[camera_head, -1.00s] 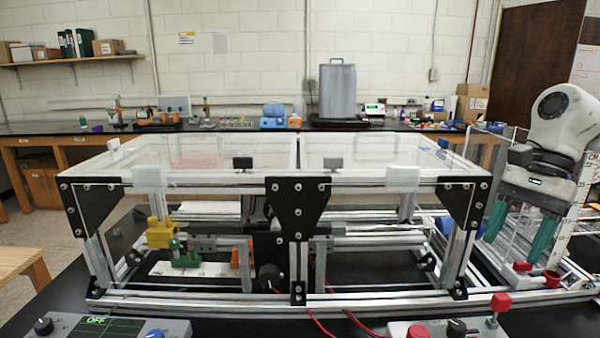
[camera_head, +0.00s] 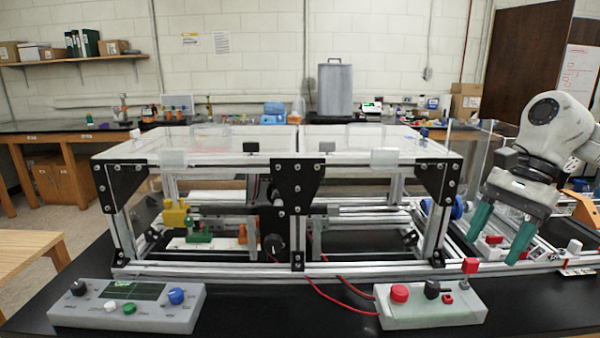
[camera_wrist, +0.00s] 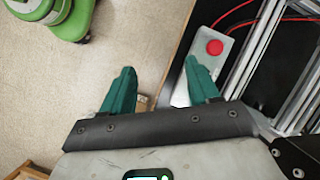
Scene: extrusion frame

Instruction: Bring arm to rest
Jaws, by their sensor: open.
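My gripper (camera_head: 500,232) is at the right of the head view, beside the right end of the extrusion frame (camera_head: 292,262). Its two green fingers point down and stand apart with nothing between them. In the wrist view my gripper (camera_wrist: 160,88) shows the same open, empty fingers. Below them lie pale floor and the edge of the dark table. The frame has clear lids, black corner plates and metal rails.
A control box with a red button (camera_head: 432,304) stands in front of the frame; it also shows in the wrist view (camera_wrist: 207,66). A second control box (camera_head: 126,305) stands front left. Red wires run across the table. A wooden table (camera_head: 28,255) is at the left.

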